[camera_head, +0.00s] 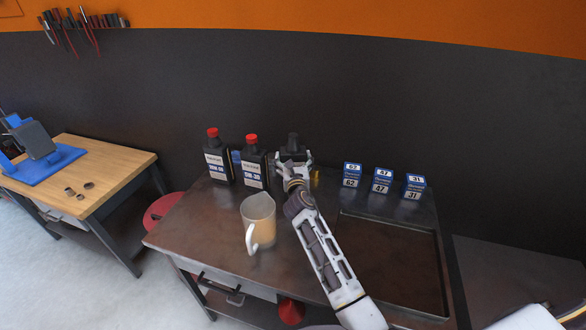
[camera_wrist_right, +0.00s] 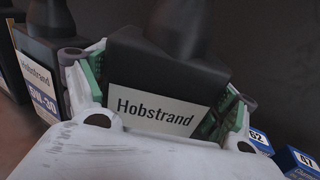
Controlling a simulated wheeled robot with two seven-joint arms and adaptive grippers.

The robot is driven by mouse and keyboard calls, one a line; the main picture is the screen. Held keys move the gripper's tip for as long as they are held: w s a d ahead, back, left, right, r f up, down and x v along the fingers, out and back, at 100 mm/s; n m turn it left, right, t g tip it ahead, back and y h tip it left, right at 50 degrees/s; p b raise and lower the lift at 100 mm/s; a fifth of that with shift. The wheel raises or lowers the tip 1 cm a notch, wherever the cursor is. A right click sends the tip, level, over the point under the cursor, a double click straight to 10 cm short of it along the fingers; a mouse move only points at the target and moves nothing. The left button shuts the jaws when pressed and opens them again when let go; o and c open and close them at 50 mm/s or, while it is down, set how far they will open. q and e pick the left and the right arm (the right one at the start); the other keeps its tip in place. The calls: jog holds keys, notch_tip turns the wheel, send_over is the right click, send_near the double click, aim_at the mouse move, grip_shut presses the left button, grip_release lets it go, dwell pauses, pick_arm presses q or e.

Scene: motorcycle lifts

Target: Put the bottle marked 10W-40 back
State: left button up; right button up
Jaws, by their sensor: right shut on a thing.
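My right gripper (camera_head: 294,164) is shut on a dark bottle (camera_head: 293,143) at the back of the brown metal bench. In the right wrist view the fingers grip both sides of this bottle (camera_wrist_right: 165,65). Its label reads "Hobstrand"; the grade is hidden behind the gripper, and its cap is dark, not red. I cannot tell whether its base touches the bench. Two red-capped bottles stand to its left: one marked 5W-30 (camera_head: 254,163) and one at the far left (camera_head: 217,160) whose grade is too small to read surely. My left gripper is not in view.
A beige measuring jug (camera_head: 258,222) stands in front of the bottles, left of my right arm. Several blue numbered boxes (camera_head: 382,181) stand at the back right. An empty recessed tray (camera_head: 400,312) fills the right front. A wooden bench (camera_head: 110,165) is at the left.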

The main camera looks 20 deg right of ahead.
jog(key=shift+f+b, duration=0.65)
jog(key=shift+f, duration=1.2)
jog(key=o, duration=1.6)
jog(key=shift+f, duration=0.1)
jog(key=shift+c, duration=0.2)
jog(key=s+a, duration=0.1)
jog(key=s, duration=0.6)
jog(key=shift+s+a, duration=0.2)
jog(key=shift+a, duration=0.1)
